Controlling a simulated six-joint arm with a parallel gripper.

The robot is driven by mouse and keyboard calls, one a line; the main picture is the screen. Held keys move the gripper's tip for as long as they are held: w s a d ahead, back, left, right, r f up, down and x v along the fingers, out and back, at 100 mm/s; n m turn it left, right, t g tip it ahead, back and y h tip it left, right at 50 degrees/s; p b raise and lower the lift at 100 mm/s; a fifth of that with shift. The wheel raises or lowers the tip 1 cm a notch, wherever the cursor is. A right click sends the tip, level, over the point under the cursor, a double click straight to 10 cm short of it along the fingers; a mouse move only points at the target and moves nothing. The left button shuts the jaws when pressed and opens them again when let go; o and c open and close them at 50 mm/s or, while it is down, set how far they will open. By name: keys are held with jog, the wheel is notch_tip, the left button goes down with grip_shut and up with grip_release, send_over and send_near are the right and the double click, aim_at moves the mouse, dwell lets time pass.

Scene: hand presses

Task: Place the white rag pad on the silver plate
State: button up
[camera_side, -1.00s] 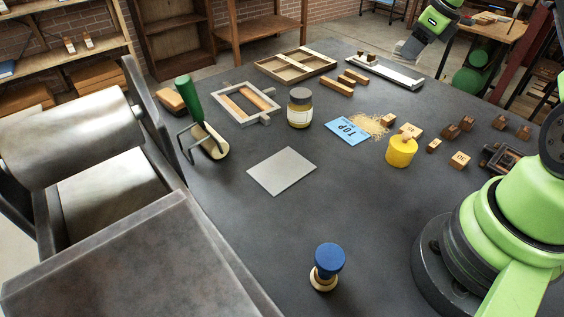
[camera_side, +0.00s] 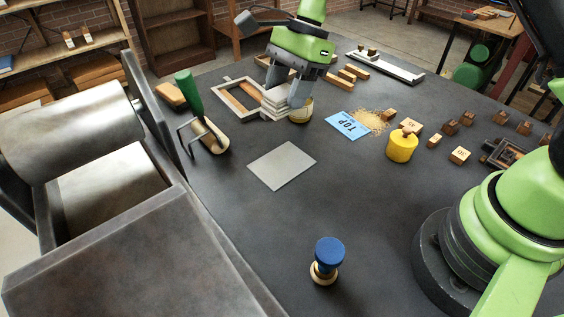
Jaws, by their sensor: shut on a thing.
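The silver plate (camera_side: 282,166) is a flat grey square lying bare in the middle of the dark table. My gripper (camera_side: 283,88) is shut on the white rag pad (camera_side: 275,103), a small pale layered block under its fingers. The pad is in the air beyond the plate and apart from it, and in this view it overlaps the jar and the right side of the wooden frame. Its exact height above the table is hard to tell.
A jar (camera_side: 301,112) is partly hidden by my gripper. A green-handled roller (camera_side: 203,125) stands left of the plate, beside the large press (camera_side: 70,130). A yellow pot (camera_side: 402,146) and blue-topped stamp (camera_side: 327,258) stand right and in front. The table around the plate is clear.

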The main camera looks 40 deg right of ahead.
aim_at(280, 165)
notch_tip(280, 165, down, 14)
jog(key=shift+r, duration=0.2)
dwell(0.4)
jog(key=shift+f, duration=0.15)
jog(key=o, duration=0.9)
jog(key=v, duration=1.2)
jog(key=shift+r, duration=0.35)
